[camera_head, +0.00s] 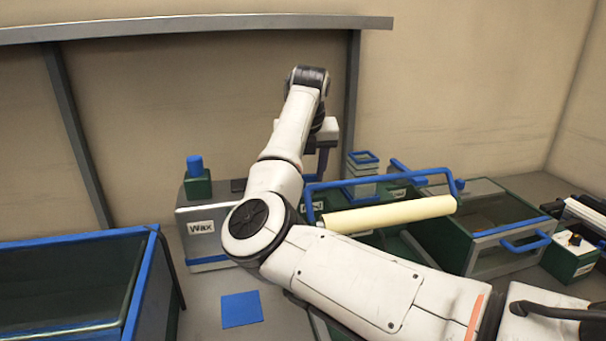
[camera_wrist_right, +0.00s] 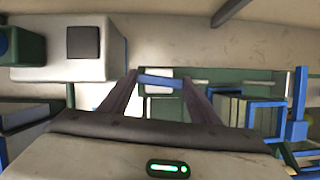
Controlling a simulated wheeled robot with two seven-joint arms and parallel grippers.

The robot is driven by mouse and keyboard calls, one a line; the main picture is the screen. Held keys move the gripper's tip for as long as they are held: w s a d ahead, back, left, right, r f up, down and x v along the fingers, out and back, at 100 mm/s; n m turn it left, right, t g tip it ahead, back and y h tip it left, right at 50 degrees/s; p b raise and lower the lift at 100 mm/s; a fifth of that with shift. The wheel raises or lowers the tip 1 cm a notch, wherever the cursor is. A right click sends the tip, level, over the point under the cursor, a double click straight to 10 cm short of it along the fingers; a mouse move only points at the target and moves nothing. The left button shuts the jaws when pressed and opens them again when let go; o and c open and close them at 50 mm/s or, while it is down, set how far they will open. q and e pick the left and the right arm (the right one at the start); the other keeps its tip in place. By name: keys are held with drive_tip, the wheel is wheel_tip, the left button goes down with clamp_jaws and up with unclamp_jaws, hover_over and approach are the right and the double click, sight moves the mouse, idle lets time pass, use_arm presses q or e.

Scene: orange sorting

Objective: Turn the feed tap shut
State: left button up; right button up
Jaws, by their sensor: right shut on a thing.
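My right arm reaches from the lower right of the head view to the back. Its gripper (camera_head: 322,168) points down there, beyond the wax box, partly hidden by my own wrist. In the right wrist view the two dark fingers of the gripper (camera_wrist_right: 157,80) close in on a short blue bar (camera_wrist_right: 161,83), which spans the gap between their tips. The bar looks like the feed tap's handle; the tap's body cannot be made out. In the head view the bar is not clearly visible. My left gripper is in neither view.
A grey box labelled Wax (camera_head: 205,228) stands left of my forearm. A cream roller (camera_head: 390,213) with a blue frame lies right of it. A green clear-topped bin (camera_head: 482,243) stands at right. A blue-rimmed tank (camera_head: 75,240) fills the lower left, near a blue square (camera_head: 241,309).

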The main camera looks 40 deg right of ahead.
drive_tip(key=shift+a+m, duration=0.1)
drive_tip(key=shift+m, duration=0.7)
drive_tip(key=shift+w+r+m+g+h, duration=0.1)
drive_tip(key=shift+m+g+h, duration=0.4)
drive_tip(key=shift+m, duration=0.4)
drive_tip(key=m, duration=0.2)
drive_tip(key=m+g+p, duration=0.1)
drive_tip(key=m, duration=0.1)
drive_tip(key=shift+w+m+g+h, duration=0.15)
drive_tip(key=shift+m+g+h, duration=0.15)
drive_tip(key=m+g, duration=0.1)
drive_tip(key=m, duration=0.2)
drive_tip(key=shift+w, duration=0.1)
drive_tip(key=shift+m+g, duration=0.7)
drive_tip(key=shift+m, duration=0.9)
drive_tip(key=shift+w+m, duration=0.1)
drive_tip(key=shift+m, duration=0.4)
drive_tip(key=o, duration=1)
drive_tip(key=shift+o, duration=0.2)
